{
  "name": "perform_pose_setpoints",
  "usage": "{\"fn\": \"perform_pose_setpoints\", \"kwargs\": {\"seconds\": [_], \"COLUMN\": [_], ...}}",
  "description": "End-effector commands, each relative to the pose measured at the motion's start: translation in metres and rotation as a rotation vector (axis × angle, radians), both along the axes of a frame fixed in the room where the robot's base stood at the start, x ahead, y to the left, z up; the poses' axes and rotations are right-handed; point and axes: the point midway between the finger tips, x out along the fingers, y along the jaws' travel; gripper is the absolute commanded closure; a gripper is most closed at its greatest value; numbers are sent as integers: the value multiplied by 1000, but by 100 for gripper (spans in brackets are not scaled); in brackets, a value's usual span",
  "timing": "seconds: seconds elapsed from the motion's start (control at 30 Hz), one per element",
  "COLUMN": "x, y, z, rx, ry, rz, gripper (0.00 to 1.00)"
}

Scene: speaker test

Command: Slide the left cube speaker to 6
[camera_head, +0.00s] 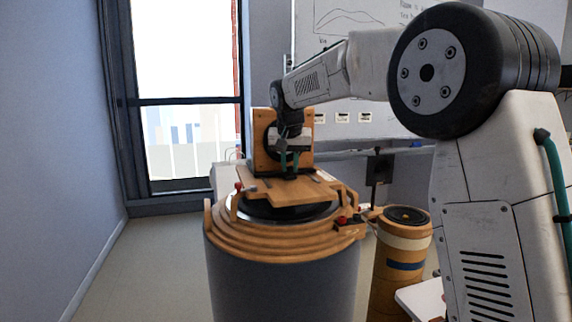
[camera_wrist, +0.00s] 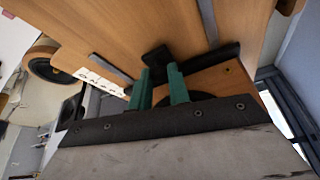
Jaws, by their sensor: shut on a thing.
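My gripper (camera_head: 289,165) reaches down over the wooden board (camera_head: 265,192) on the round stand. In the wrist view its green fingers (camera_wrist: 160,86) are close together and shut on a black handle (camera_wrist: 157,58) at the board. A wooden speaker face with a black round driver (camera_wrist: 200,97) shows right behind the fingers, partly hidden by my gripper. In the head view a wooden upright with a dark round opening (camera_head: 261,125) stands behind my gripper. A white marked strip (camera_wrist: 100,83) lies beside a grey slot; its marks are too small to read, so I cannot tell the handle's position against them.
A dark slot or rail (camera_wrist: 208,57) runs right of the handle. A wooden cylinder (camera_head: 402,262) stands close by at right. The floor at left is clear.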

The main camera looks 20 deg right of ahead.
Motion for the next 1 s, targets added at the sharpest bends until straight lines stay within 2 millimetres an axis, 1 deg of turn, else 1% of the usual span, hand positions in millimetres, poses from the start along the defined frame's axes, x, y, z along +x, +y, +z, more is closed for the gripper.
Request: {"fn": "perform_pose_setpoints", "kwargs": {"seconds": [0.03,0.13,0.37,0.4,0.47,0.77,0.87,1.0], "x": [-6,-16,-16,-16,-16,-16,-19,-27], "y": [0,0,0,0,0,0,1,4], "z": [0,0,0,0,0,1,9,31], "rx": [0,0,0,0,0,0,1,0], "ry": [1,2,2,1,1,1,-1,-3], "rz": [1,1,1,1,1,0,0,0], "gripper": [100,100,100,76,60,60,60,60]}}
